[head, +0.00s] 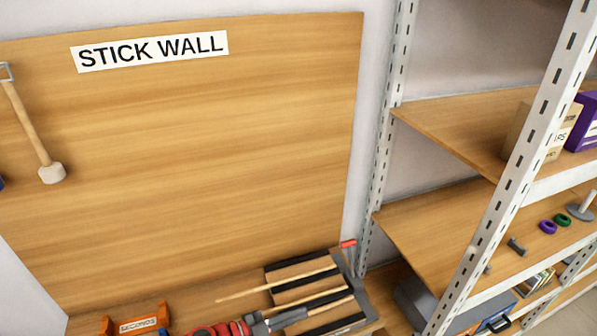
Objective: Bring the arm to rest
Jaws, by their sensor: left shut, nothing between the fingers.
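My left gripper (300,313) shows at the bottom edge in the head view, coming in from the lower left behind red bands. Its grey fingers are shut and empty, and they point right over a rack (352,287) with dark pads and pale sticks. I cannot tell whether the fingers touch the rack. Most of my left arm is cut off by the frame's lower edge. My right gripper is not in view.
A large wooden board (220,150) labelled STICK WALL fills the left. A mallet (52,173) hangs at its left side. An orange item (135,322) sits bottom left. A metal shelf unit (520,185) with boxes, rings and tools stands right.

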